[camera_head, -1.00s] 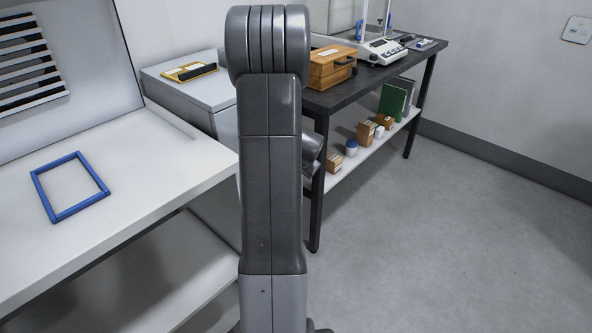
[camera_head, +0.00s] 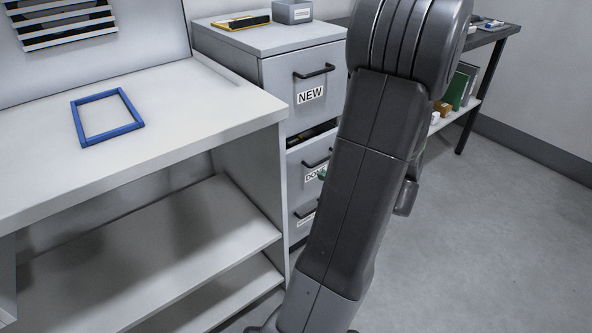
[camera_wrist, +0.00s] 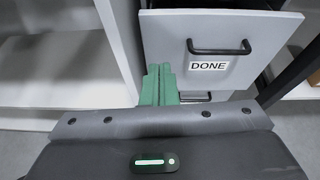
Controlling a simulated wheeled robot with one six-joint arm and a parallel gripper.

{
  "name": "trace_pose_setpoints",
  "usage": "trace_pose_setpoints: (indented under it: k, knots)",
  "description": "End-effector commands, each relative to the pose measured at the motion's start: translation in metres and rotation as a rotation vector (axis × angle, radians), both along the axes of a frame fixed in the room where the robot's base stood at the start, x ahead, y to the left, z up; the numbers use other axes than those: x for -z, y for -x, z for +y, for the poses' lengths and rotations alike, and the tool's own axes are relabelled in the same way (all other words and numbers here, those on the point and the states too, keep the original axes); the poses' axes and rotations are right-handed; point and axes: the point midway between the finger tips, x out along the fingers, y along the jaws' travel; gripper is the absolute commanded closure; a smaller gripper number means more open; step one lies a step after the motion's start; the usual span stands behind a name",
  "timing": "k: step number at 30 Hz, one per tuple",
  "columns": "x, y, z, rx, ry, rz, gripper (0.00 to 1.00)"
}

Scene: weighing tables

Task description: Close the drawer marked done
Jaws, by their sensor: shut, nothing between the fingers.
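The drawer marked DONE (camera_head: 309,158) is the middle drawer of a grey cabinet (camera_head: 232,42). It stands partly open, with a dark gap showing above its front. In the wrist view its pale front (camera_wrist: 262,38) carries a black bar handle (camera_wrist: 218,50) and the DONE label (camera_wrist: 208,66). My gripper (camera_wrist: 158,72) is shut and empty, its green fingers just left of the label, near the drawer front's lower left edge. I cannot tell whether they touch it. In the head view my arm hides the drawer's right part.
The drawer marked NEW (camera_head: 303,90) above looks shut. A lower drawer (camera_head: 302,222) is partly hidden by my arm. A white bench (camera_head: 180,130) with a blue frame (camera_head: 107,117) stands left of the cabinet. A dark table (camera_head: 490,38) stands behind my arm. The floor (camera_head: 490,240) at right is clear.

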Motion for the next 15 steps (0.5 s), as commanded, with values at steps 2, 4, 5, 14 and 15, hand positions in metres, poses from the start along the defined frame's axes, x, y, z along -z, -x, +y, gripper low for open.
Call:
trace_pose_setpoints:
  k: [2,4,5,14,15]
  knots:
    - [-0.002,0.000,-0.001,0.030,-0.057,-0.010,1.00]
    - [-0.005,-0.002,0.000,0.042,-0.082,-0.015,1.00]
    - [-0.005,-0.003,0.000,0.042,-0.085,-0.016,1.00]
    - [0.009,-0.034,0.028,0.036,-0.084,-0.016,1.00]
    - [0.012,-0.040,0.033,0.036,-0.084,-0.016,1.00]
